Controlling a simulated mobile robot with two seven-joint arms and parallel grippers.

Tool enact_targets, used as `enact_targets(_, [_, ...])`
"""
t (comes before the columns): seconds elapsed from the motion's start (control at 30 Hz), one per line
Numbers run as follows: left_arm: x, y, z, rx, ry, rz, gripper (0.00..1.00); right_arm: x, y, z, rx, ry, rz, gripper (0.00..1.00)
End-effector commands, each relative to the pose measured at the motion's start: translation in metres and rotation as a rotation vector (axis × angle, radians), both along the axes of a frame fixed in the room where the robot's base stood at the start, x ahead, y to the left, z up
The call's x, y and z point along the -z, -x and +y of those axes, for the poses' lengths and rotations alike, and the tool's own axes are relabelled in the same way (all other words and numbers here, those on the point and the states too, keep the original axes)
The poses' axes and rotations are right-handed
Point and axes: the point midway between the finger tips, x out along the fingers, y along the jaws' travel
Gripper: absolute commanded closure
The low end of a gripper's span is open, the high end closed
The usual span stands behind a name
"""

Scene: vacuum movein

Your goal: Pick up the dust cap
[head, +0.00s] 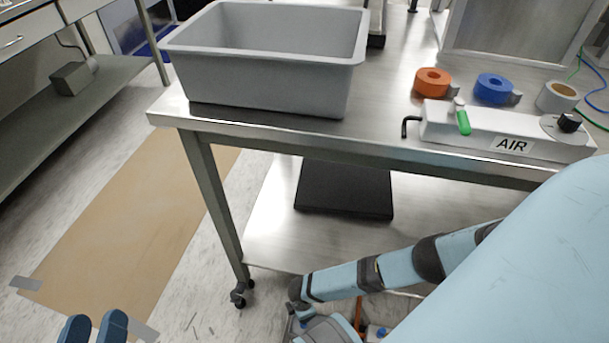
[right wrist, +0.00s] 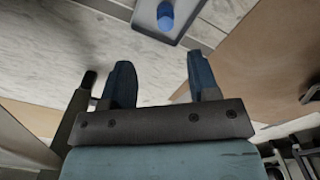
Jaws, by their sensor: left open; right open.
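A small blue rounded piece (right wrist: 166,15), which may be the dust cap, lies on a grey tray-like surface (right wrist: 198,14) at the top of the right wrist view. My right gripper (right wrist: 160,75) is open, with its two blue fingers apart and nothing between them. The blue piece is beyond the fingertips and apart from them. In the head view the right arm reaches down from the right, and its fingers do not show clearly. My left gripper (head: 94,322) is open and empty at the bottom left, over the floor, with only its fingertips in view.
A steel table (head: 390,142) carries a grey bin (head: 262,88), orange tape (head: 432,79), blue tape (head: 493,87) and a white AIR box (head: 480,130). Its lower shelf (head: 285,235) holds a black slab (head: 345,188). Brown floor covering (head: 120,235) lies left.

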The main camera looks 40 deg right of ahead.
Motion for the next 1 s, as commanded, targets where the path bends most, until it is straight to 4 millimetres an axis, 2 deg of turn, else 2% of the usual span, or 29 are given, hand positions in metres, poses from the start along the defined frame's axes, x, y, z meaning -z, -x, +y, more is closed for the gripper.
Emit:
enact_targets(0.03, [0.016,0.0,-0.001,0.009,-0.013,0.022,0.49,0.018,0.0,0.001,0.001,-0.001,0.0,0.45])
enact_targets(0.1, [0.026,0.0,-0.001,0.021,-0.033,0.051,0.49,0.031,0.0,0.001,0.001,0.0,0.001,0.45])
enact_targets(0.2, [0.029,-0.003,0.0,0.026,-0.058,0.035,0.49,0.043,0.001,0.001,0.0,-0.001,0.0,0.45])
enact_targets(0.43, [0.033,-0.006,0.002,0.027,-0.09,0.01,0.49,0.058,0.002,0.001,0.002,-0.003,-0.001,0.45])
enact_targets(0.7, [0.031,-0.021,0.011,0.013,-0.188,-0.159,0.49,0.097,0.008,0.0,0.002,-0.002,-0.001,0.45])
enact_targets(1.0, [0.025,-0.023,0.013,0.008,-0.208,-0.193,0.49,0.1,0.008,0.0,0.003,-0.003,-0.002,0.45])
